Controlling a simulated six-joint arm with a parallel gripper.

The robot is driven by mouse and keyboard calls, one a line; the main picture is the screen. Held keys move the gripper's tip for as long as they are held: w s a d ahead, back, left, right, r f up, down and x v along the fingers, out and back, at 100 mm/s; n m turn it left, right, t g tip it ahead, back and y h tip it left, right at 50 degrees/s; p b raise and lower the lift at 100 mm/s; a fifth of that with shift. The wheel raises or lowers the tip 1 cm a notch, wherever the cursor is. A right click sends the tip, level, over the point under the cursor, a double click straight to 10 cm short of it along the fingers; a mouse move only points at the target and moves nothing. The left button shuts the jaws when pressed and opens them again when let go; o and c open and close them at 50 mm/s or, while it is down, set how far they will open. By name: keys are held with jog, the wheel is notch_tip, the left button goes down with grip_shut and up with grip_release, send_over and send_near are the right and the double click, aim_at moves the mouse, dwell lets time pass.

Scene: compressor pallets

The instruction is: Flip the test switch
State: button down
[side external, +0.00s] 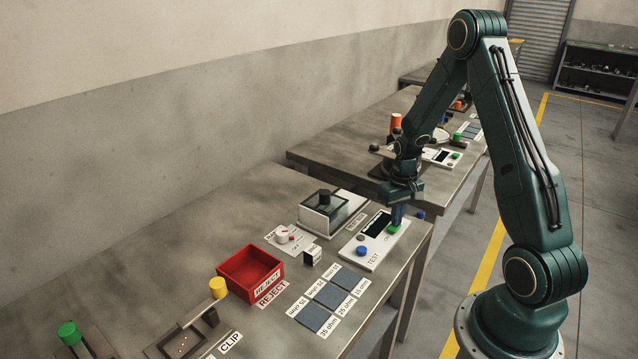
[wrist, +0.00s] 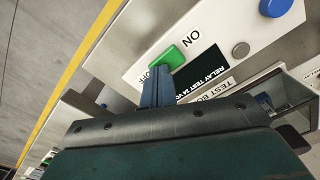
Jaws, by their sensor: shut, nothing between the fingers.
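The test unit (side external: 374,256) is a white panel with a dark display, near the right edge of the near table. Its green switch (side external: 394,228) sits at the panel's right end. In the wrist view the green switch (wrist: 167,57) lies between the ON and OFF labels. My gripper (side external: 397,222) points down at the switch, with blue fingers shut and empty. In the wrist view my gripper (wrist: 157,72) has its fingertips right beside the switch, on the OFF side, partly covering that label. I cannot tell whether they touch it, or which way the switch is set.
A blue button (side external: 361,251) and a grey button (wrist: 240,49) are on the same panel. A clear-lidded box (side external: 325,211) stands behind it. A red reject bin (side external: 250,273), a dial unit (side external: 290,238) and dark labelled pads (side external: 330,296) lie nearer the camera.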

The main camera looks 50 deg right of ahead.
jog(key=shift+r, duration=3.45)
jog(key=s+a+r+n+t+h, duration=0.1)
jog(key=s+a+r+n+t, duration=0.15)
jog(key=a+r, duration=1.3)
jog(key=s+a+r+n+t+y, duration=0.1)
jog(key=s+a+r+n+t, duration=0.2)
jog(key=s+a+r, duration=0.3)
jog(key=shift+s+a, duration=1.85)
jog(key=shift+s, duration=0.95)
